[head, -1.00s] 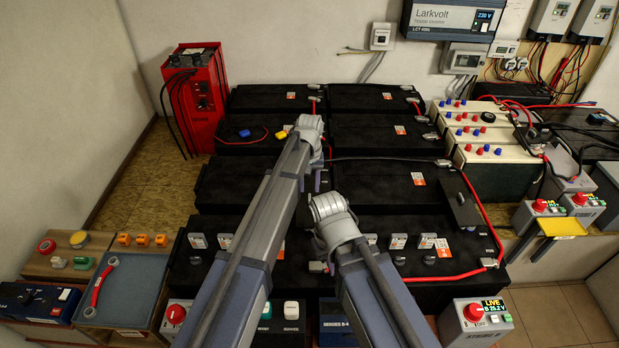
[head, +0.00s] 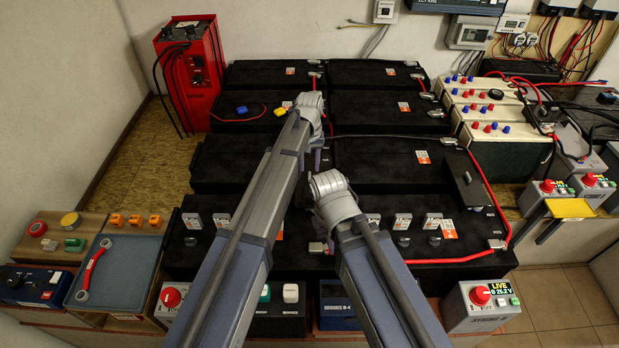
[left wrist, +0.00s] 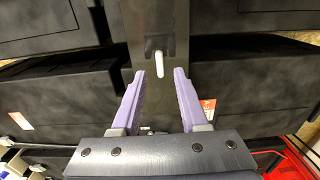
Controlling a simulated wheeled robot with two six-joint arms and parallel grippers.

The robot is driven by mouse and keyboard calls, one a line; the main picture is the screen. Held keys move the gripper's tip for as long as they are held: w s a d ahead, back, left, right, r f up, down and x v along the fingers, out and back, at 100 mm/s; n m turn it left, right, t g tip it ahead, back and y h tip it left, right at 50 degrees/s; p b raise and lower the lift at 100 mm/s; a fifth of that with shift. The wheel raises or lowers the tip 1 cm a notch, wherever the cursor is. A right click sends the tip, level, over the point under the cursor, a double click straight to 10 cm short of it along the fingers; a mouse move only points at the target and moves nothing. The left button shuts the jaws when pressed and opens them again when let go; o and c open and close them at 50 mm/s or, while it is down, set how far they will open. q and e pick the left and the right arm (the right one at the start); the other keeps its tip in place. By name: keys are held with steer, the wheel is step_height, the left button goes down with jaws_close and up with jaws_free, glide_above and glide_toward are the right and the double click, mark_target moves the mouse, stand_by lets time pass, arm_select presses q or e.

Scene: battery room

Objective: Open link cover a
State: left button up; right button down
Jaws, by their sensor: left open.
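A dark flat cover plate (left wrist: 160,25) with a pale upright slot or grip shows in the left wrist view, lying across the gap between black batteries. It looks like a link cover, but I can read no letter on it. My left gripper (left wrist: 160,98) is open, with its two purple fingers apart, and the pale mark lies just beyond and between the fingertips. No contact shows. In the head view, part of my left gripper (head: 317,158) shows below the wrist, and my arms hide the plate. My right arm's gripper is hidden.
A similar dark plate (head: 463,188) stands on the right-hand batteries, near a red cable (head: 484,180). A red charger (head: 188,75) stands at the back left. Switch boxes (head: 480,308) line the front.

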mark_target(309, 175)
arm_select(q)
steer(key=shift+f+b, duration=1.35)
steer(key=shift+f, duration=0.55)
arm_select(e)
steer(key=shift+f, duration=1.9)
arm_select(q)
jaws_close()
